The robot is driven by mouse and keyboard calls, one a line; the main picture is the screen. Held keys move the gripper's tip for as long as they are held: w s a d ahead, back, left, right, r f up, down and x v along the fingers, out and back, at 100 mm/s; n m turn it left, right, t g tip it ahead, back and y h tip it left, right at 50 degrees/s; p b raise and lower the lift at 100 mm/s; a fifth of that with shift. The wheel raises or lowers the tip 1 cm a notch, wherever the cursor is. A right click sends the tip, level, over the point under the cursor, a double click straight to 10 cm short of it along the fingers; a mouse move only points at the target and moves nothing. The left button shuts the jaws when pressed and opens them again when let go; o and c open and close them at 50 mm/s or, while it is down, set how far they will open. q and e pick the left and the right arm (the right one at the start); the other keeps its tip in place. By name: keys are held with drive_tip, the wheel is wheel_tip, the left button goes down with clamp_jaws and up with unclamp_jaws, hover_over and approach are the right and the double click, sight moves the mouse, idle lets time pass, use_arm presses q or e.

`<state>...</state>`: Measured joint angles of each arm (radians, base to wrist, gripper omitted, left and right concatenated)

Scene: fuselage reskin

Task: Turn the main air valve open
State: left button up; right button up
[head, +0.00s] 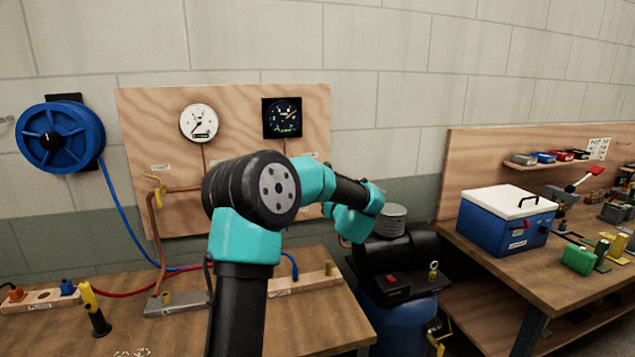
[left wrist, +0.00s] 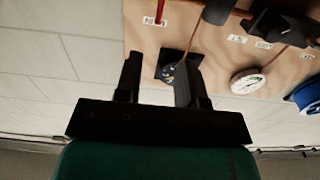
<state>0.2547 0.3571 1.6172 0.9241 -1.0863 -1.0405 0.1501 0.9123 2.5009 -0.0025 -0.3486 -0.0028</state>
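A yellow handle (head: 155,188) sits on a copper pipe at the left of the plywood board; I cannot tell for sure whether it is the main air valve. In the left wrist view, which is upside down, a thin red part (left wrist: 161,12) shows at the top edge beside a white label (left wrist: 155,21) too blurred to read. My left gripper (left wrist: 160,62) is open and empty, its fingers apart in front of the board, with the black gauge (left wrist: 169,73) behind them. In the head view my left arm hides the board's lower right, and its fingers are not visible. My right gripper is out of view.
The plywood board (head: 140,110) carries a white gauge (head: 199,122) and a black gauge (head: 282,117). A blue hose reel (head: 60,150) hangs at left. A compressor (head: 395,250) stands right of the arm. A blue cooler (head: 505,222) sits on the right bench.

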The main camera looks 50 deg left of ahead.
use_arm(q)
drive_tip(key=x, duration=1.6)
drive_tip(key=shift+c, duration=0.4)
clamp_jaws()
